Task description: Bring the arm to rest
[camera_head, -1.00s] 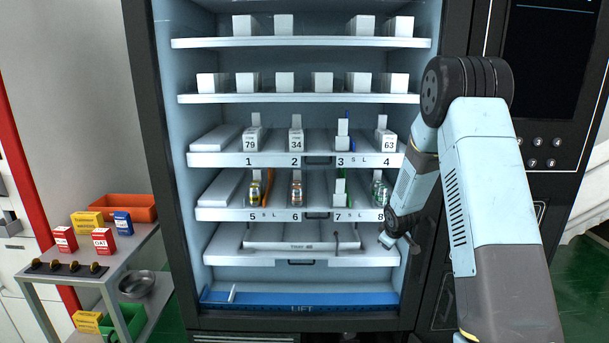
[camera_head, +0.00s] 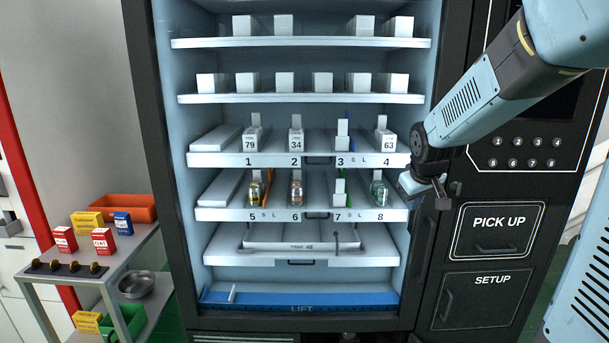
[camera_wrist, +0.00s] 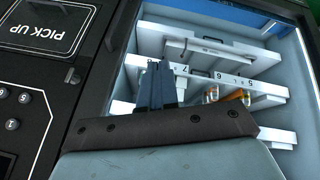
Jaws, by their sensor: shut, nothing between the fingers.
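My gripper (camera_head: 444,196) is in front of the right edge of the vending machine (camera_head: 424,262), beside the row of slots 5 to 8. It is shut and holds nothing. In the wrist view my gripper (camera_wrist: 158,72) shows with its fingers together, pointing toward the open cabinet. The arm reaches in from the upper right in the head view. The gripper looks apart from the shelves, though the exact gap to the cabinet frame cannot be told.
The lower shelf (camera_head: 230,213) carries small bottles in slots 5, 6 and 8. The PICK UP door (camera_head: 497,231), SETUP door (camera_head: 487,296) and keypad (camera_head: 517,152) are right of the gripper. A side table (camera_head: 70,272) with boxes and an orange bin (camera_head: 123,207) stands left.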

